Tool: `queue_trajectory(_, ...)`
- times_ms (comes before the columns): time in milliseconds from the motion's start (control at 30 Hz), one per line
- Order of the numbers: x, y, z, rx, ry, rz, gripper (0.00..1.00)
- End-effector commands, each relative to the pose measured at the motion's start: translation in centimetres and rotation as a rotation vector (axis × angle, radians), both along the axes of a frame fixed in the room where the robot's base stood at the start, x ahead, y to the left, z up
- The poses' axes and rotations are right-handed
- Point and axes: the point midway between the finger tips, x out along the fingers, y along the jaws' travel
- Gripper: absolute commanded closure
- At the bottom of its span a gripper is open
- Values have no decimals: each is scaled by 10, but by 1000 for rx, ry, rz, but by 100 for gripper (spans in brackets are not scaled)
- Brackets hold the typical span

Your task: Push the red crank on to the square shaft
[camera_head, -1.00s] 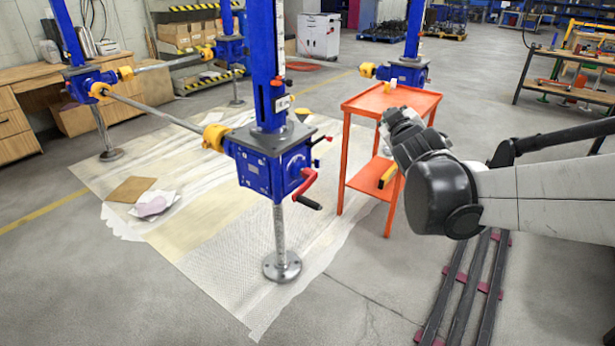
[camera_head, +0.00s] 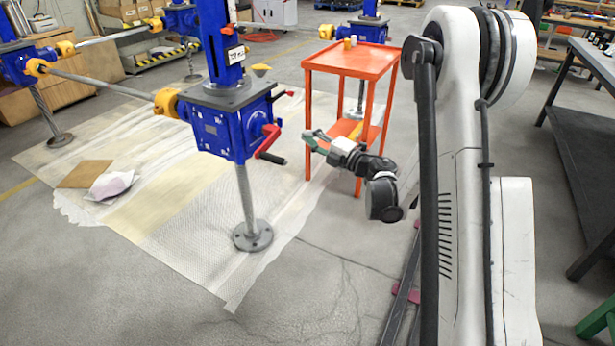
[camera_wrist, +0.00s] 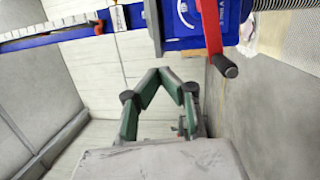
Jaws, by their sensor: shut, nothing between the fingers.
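The red crank (camera_head: 268,141) with its black grip (camera_head: 272,158) hangs on the right face of the blue screw jack gearbox (camera_head: 222,130). It also shows in the wrist view, red arm (camera_wrist: 211,25) and grip (camera_wrist: 225,65), at the upper right. I cannot see the square shaft, nor how far the crank sits on it. My gripper (camera_head: 310,139) is to the right of the crank, apart from it, pointing toward the jack. In the wrist view my green-padded fingers (camera_wrist: 160,72) meet at their tips, shut with nothing between them, left of and below the crank.
An orange trolley (camera_head: 355,60) stands behind my gripper, its legs close to the wrist. The jack's screw (camera_head: 245,200) runs down to a round foot (camera_head: 252,237) on a white mat (camera_head: 150,215). A dark workbench (camera_head: 590,130) stands at the right. Floor in front is clear.

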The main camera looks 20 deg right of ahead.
Motion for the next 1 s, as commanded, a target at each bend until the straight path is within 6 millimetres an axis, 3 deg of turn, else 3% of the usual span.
queue_trajectory(33, -2, 1, -28, -33, 4, 32, 100)
queue_trajectory(100, -7, 4, -56, -73, 10, 76, 100)
queue_trajectory(200, -14, 6, -85, -115, 19, 121, 100)
queue_trajectory(300, -18, 8, -100, -138, 25, 147, 100)
queue_trajectory(567, -14, 15, -106, -149, 28, 160, 100)
queue_trajectory(1000, 17, 45, -105, -148, 28, 159, 100)
